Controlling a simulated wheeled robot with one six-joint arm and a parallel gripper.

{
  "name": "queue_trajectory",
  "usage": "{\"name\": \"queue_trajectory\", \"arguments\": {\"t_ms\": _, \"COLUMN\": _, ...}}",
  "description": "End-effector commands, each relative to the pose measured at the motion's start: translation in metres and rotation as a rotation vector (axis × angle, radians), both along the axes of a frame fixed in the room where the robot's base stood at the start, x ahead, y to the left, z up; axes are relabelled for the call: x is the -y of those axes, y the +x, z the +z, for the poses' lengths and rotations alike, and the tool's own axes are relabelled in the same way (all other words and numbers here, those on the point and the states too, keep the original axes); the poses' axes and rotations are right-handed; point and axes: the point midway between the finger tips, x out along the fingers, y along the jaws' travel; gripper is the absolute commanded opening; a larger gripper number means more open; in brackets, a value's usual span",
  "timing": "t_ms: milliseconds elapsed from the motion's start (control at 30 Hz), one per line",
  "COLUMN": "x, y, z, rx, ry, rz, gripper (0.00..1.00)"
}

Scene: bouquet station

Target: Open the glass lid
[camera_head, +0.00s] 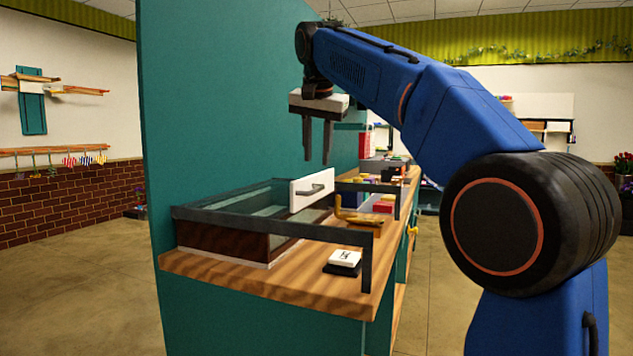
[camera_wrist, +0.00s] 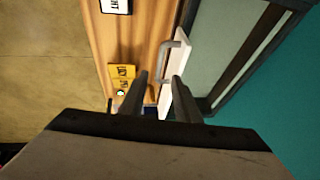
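A low display case (camera_head: 225,238) with dark wood sides and a dark frame stands on the wooden counter at the left. Its pale green glass lid (camera_wrist: 228,35) shows in the wrist view and seems to lie flat. A white plate (camera_head: 298,197) with a grey handle (camera_head: 316,190) stands at the case's right end. The handle also shows in the wrist view (camera_wrist: 164,48), just beyond my fingertips. My gripper (camera_head: 317,160) points down above the plate, its fingers apart and empty. In the wrist view my fingers (camera_wrist: 159,78) do not visibly touch the handle.
Several coloured boxes (camera_head: 382,205) stand farther back. A tall teal panel (camera_head: 215,100) rises behind the case.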

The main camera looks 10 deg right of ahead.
Motion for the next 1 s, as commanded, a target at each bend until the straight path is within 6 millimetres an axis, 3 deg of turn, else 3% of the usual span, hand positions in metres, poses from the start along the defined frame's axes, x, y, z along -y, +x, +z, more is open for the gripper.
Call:
{"name": "queue_trajectory", "arguments": {"t_ms": 300, "x": 0.005, "y": 0.022, "z": -0.05, "rx": -0.002, "ry": -0.001, "rz": 0.0, "gripper": 0.3}}
{"name": "queue_trajectory", "arguments": {"t_ms": 500, "x": 0.007, "y": 0.032, "z": -0.071, "rx": 0.0, "ry": 0.0, "rz": 0.0, "gripper": 0.3}}
{"name": "queue_trajectory", "arguments": {"t_ms": 933, "x": 0.007, "y": 0.036, "z": -0.079, "rx": 0.001, "ry": -0.001, "rz": 0.0, "gripper": 0.3}}
{"name": "queue_trajectory", "arguments": {"t_ms": 967, "x": 0.007, "y": 0.036, "z": -0.079, "rx": 0.001, "ry": -0.001, "rz": 0.0, "gripper": 0.27}}
{"name": "queue_trajectory", "arguments": {"t_ms": 1000, "x": 0.007, "y": 0.036, "z": -0.079, "rx": 0.001, "ry": -0.001, "rz": 0.0, "gripper": 0.18}}
